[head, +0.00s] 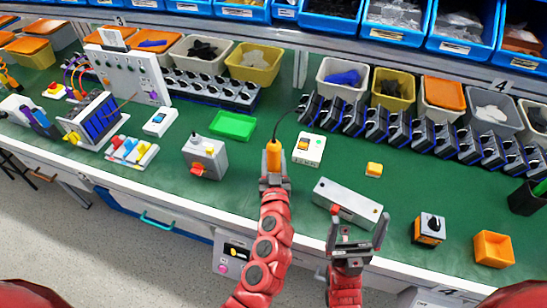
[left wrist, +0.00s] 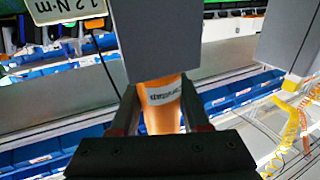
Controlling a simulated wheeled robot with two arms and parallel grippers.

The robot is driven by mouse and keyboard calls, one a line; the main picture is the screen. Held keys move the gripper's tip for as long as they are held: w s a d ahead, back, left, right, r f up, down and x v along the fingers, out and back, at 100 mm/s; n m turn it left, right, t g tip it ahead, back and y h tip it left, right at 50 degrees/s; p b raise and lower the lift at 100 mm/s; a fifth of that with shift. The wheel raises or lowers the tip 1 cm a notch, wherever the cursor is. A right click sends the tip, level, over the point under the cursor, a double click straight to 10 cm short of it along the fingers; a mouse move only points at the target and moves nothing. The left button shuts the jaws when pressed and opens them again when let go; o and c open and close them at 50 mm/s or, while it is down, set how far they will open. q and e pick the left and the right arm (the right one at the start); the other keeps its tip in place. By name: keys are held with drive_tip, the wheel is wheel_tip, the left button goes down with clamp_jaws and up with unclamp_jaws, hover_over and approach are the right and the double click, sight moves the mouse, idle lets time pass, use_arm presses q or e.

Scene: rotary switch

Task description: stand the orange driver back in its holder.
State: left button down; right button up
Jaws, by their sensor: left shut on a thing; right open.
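The orange driver (head: 273,157) is held in my left gripper (head: 273,179), above the green bench near its middle. A dark cable curves up from its top. In the left wrist view the driver (left wrist: 163,103) is between the two dark fingers, and a grey block (left wrist: 166,38) hides its far end. I cannot tell whether the block touches it. A sign reading 1.2 N·m (left wrist: 66,9) is up left of it. I cannot clearly identify the holder. My right gripper (head: 359,230) is open and empty at the bench's front edge.
A grey box with a red button (head: 350,204) lies just beyond my right gripper. A white box (head: 309,150) is right of the driver, a grey switch box (head: 205,157) left. A green tray (head: 233,125) and rows of bins stand behind.

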use_arm(q)
drive_tip(key=shift+f+b, duration=0.25)
drive_tip(key=shift+b, duration=0.35)
idle(0.5)
drive_tip(key=shift+c, duration=1.5)
unclamp_jaws()
drive_tip(key=s+b, duration=0.5)
drive_tip(key=s, duration=1.2)
drive_tip(key=shift+s+d+b, duration=0.25)
drive_tip(key=shift+d+b, duration=0.05)
drive_tip(key=shift+f, duration=0.15)
